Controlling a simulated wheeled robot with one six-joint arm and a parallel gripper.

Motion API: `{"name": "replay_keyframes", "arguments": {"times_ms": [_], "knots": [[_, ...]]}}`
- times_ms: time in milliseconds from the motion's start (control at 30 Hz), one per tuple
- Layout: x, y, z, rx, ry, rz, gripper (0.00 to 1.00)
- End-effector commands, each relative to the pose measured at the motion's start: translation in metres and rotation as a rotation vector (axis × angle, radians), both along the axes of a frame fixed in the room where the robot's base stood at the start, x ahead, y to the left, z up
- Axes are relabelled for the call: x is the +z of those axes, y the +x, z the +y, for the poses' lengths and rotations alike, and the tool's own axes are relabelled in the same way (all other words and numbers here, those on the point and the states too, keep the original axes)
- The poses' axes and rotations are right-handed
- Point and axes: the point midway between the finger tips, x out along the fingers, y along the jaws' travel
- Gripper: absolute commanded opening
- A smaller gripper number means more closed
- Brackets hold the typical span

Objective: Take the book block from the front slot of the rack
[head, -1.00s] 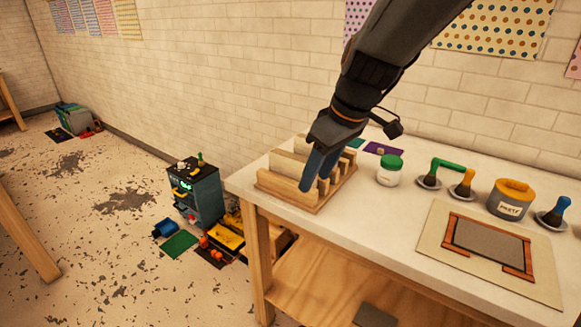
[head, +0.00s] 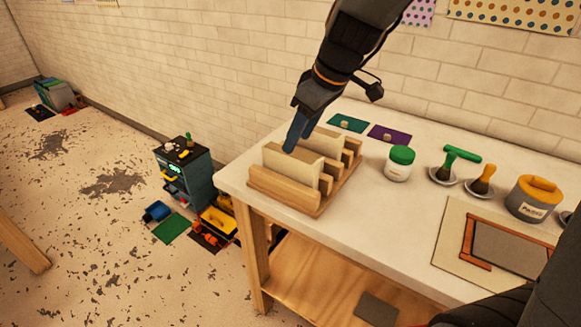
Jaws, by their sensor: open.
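The wooden rack (head: 284,190) stands at the left end of the white worktable. A cream book block (head: 291,167) stands upright in its front slot, its lower part hidden by the rack's front wall. Another cream block (head: 325,142) stands further back in the rack. My gripper (head: 297,142) is open, with blue fingers pointing down at the top of the front block. One fingertip overlaps the block's top edge in the picture; the other is further back. I cannot tell whether either touches it.
A white jar with a green lid (head: 398,163), a green-handled tool (head: 456,158) and a yellow-topped pot (head: 535,198) stand to the right. Green (head: 348,123) and purple (head: 389,134) mats lie behind. A framed panel (head: 495,245) lies at front right.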

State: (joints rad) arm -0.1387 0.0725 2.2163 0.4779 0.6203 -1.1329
Motion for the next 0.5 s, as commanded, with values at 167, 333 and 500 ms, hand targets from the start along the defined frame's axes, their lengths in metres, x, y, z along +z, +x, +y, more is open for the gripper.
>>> {"name": "replay_keyframes", "arguments": {"times_ms": [167,333,500], "knots": [[-0.014,0.004,0.005,0.000,0.000,0.004,0.45],[-0.033,0.011,0.010,-0.001,0.000,0.003,0.45],[-0.045,0.015,0.013,-0.003,0.000,0.002,0.45]]}}
